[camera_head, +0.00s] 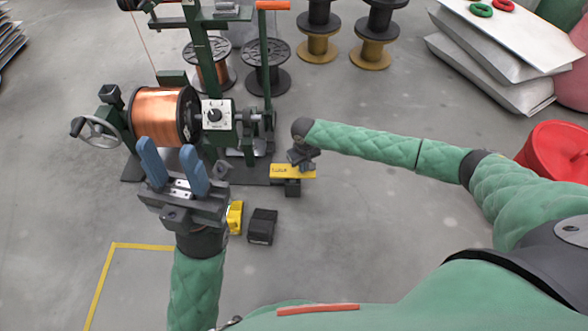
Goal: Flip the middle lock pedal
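A green winding machine (222,150) holds a copper-wound spool (160,114). Low at its base a flat yellow pedal plate (285,171) with dark lettering sticks out to the right. In front of the machine on the floor are a yellow pedal (235,218) and a black pedal (262,226); which of these is the middle lock pedal I cannot tell. My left gripper (173,166) has its two blue fingers apart and empty, in front of the spool and left of the floor pedals. My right gripper (301,158) is just above the yellow plate; its fingers are hidden and contact is unclear.
A handwheel (97,131) stands left of the spool. Stacked sacks (490,70) are at the back right and a red drum (555,150) at the right. The floor in front is clear, with a yellow line (100,275).

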